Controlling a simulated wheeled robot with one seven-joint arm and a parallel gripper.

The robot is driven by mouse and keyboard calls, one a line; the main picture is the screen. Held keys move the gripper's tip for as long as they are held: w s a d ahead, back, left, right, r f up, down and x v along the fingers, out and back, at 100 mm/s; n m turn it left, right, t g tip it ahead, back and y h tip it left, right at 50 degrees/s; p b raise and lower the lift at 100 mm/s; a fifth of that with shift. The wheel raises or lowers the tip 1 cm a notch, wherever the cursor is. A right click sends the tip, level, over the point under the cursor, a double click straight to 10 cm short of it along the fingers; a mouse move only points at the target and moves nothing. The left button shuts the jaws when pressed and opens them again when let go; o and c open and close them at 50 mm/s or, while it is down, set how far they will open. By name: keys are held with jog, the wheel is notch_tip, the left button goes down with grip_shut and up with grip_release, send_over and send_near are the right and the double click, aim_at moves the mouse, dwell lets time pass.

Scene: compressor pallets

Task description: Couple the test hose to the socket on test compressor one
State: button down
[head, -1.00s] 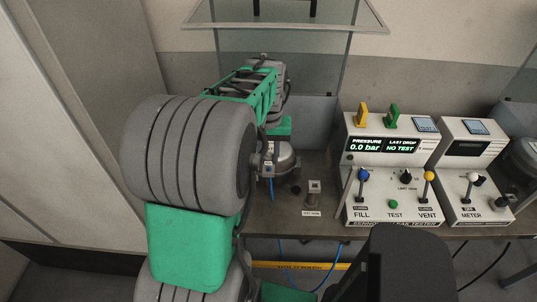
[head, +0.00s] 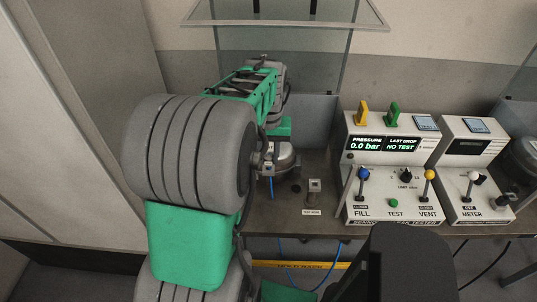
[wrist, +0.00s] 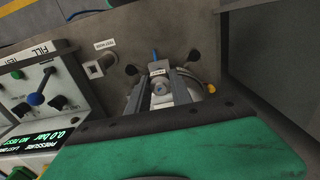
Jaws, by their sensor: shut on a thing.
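The test compressor (head: 286,160) is a silver-grey rounded housing on the bench, partly behind my arm in the head view. It also shows in the wrist view (wrist: 208,90), with dark rubber feet around it. My gripper (wrist: 159,86) is over the compressor, its two fingers shut on the grey end of the test hose (wrist: 159,89). The blue hose (wrist: 156,54) runs away from that end; a short piece shows in the head view (head: 271,188). The socket is hidden, so I cannot tell whether the hose end is in it.
The hose holder (head: 314,187) stands on the bench behind a "TEST HOSE" label (head: 311,211). The leak tester (head: 391,180) with its levers is to the right, reading 0.0 bar and NO TEST. A meter box (head: 473,175) stands beside it. Clear bench (head: 335,208) lies around the holder.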

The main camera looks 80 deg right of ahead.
aim_at(269, 154)
jog(key=shift+f+b, duration=0.6)
jog(key=shift+f, duration=0.45)
jog(key=c, duration=1.1)
grip_release()
jog(key=shift+o, duration=0.2)
jog(key=shift+r, duration=0.1)
notch_tip(269, 154, up, 8)
jog(key=shift+f+b, duration=0.1)
jog(key=shift+b, duration=0.3)
